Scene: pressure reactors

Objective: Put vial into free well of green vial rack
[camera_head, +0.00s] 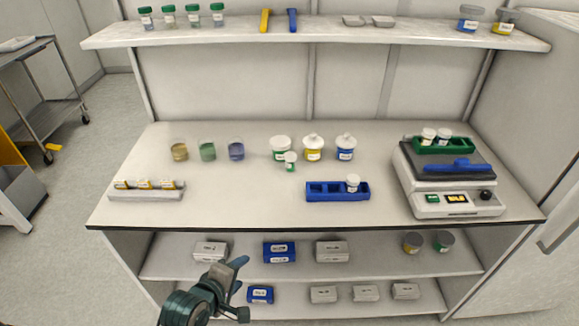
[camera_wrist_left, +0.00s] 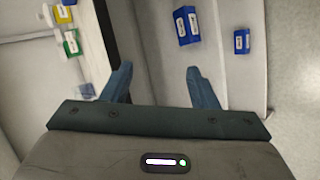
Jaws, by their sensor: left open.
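The green vial rack (camera_head: 464,147) sits on top of the balance at the right of the bench, with two white-capped vials (camera_head: 428,135) in it. A small white-capped vial with a green label (camera_head: 290,161) stands on the bench in front of the larger green-labelled jar. Another white-capped vial (camera_head: 353,184) is in the right end of the blue rack (camera_head: 330,196). My left gripper (camera_head: 240,287) is open and empty, in front of the lower shelves and below the bench top. Its spread fingers also show in the left wrist view (camera_wrist_left: 160,82). My right gripper is not in view.
Three large jars (camera_head: 313,148) and three small coloured pots (camera_head: 207,151) stand along the back. A pale rack (camera_head: 147,195) holds yellow-labelled vials at left. The balance (camera_head: 455,200) carries a blue tool. Boxes (camera_head: 279,251) lie on the shelves below. The bench's front middle is clear.

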